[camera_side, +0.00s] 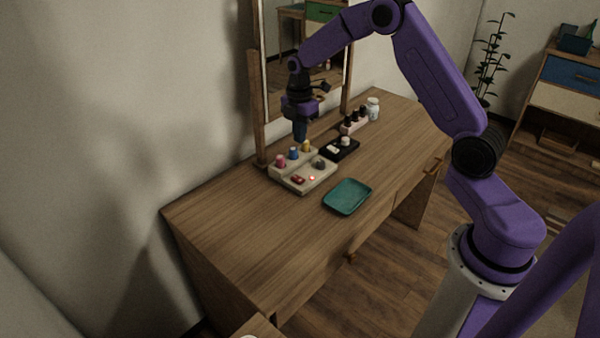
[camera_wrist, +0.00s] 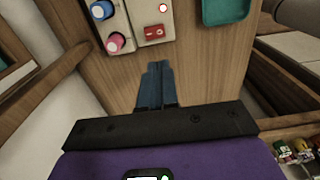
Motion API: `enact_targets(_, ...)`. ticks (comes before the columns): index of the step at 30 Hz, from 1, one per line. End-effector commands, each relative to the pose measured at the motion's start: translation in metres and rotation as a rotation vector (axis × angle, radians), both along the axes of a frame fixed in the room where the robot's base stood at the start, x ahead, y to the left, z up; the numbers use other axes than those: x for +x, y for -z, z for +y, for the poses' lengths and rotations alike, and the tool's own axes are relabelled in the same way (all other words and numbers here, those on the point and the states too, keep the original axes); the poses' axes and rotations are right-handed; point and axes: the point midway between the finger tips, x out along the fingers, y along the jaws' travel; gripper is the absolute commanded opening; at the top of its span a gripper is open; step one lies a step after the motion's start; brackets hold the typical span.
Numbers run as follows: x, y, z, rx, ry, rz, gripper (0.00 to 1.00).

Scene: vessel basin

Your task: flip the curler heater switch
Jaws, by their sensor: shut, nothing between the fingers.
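The curler heater (camera_side: 290,174) is a cream box on the wooden dressing table, with pink, blue and yellow curlers standing along its back. Its red rocker switch (camera_side: 298,180) is on the front part, beside a glowing red light (camera_side: 312,178) and a dark knob (camera_side: 319,163). In the wrist view the red switch (camera_wrist: 155,32) lies just beyond my fingertips, with the red light (camera_wrist: 163,7) above it. My gripper (camera_side: 300,138) is shut and empty, pointing down above the heater and apart from the switch. The fingers (camera_wrist: 156,68) show closed together in the wrist view.
A teal tray (camera_side: 347,197) lies to the right of the heater. A black box (camera_side: 340,149) and several small bottles stand farther back. A mirror (camera_side: 300,50) rises behind the table. The near left tabletop (camera_side: 225,220) is clear.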

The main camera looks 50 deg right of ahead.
Motion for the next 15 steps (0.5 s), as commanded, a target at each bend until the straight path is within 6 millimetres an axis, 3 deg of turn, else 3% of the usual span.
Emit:
enact_targets(11,0.0,0.002,-0.001,0.0,-0.002,0.0,0.0)
enact_targets(15,0.0,0.012,-0.001,0.0,-0.001,0.002,0.0)
